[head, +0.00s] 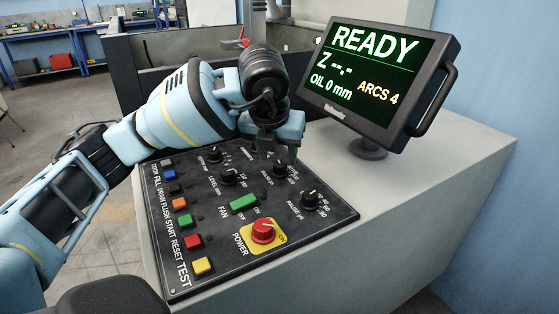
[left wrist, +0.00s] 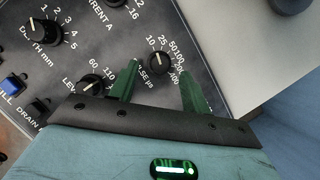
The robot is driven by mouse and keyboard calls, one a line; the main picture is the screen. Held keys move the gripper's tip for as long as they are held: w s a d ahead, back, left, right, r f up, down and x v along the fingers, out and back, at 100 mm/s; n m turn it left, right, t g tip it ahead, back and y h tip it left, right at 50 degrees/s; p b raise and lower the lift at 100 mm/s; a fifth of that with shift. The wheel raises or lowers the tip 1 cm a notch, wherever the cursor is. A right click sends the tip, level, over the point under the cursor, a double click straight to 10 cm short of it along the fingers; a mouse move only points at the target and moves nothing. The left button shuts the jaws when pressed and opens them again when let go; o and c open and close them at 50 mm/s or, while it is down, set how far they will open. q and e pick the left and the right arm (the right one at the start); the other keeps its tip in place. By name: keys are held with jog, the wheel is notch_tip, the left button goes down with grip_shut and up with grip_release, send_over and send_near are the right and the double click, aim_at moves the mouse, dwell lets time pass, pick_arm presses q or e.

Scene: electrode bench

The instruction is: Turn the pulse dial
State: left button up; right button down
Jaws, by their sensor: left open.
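The pulse dial (head: 281,170) is a small round black knob on the dark control panel (head: 335,222). Its lower part shows below my left gripper (head: 278,154) in the head view. In the left wrist view the dial (left wrist: 160,64) has a scale running from 10 to 400 and a white pointer line. My left gripper (left wrist: 160,80) is open, with its two green fingers on either side of the dial in that view. Nothing is held. I cannot tell whether the fingers touch the knob. My right gripper is not in view.
The pause knob (head: 310,201) sits to the lower right, the level knob (head: 228,177) to the left. A green fan switch (head: 243,203) and red power knob (head: 263,231) are nearer. A monitor (head: 382,82) reading READY stands on the right.

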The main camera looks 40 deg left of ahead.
aim_at(280, 169)
pick_arm(q)
jog(key=shift+x, duration=1.45)
jog(key=c, duration=1)
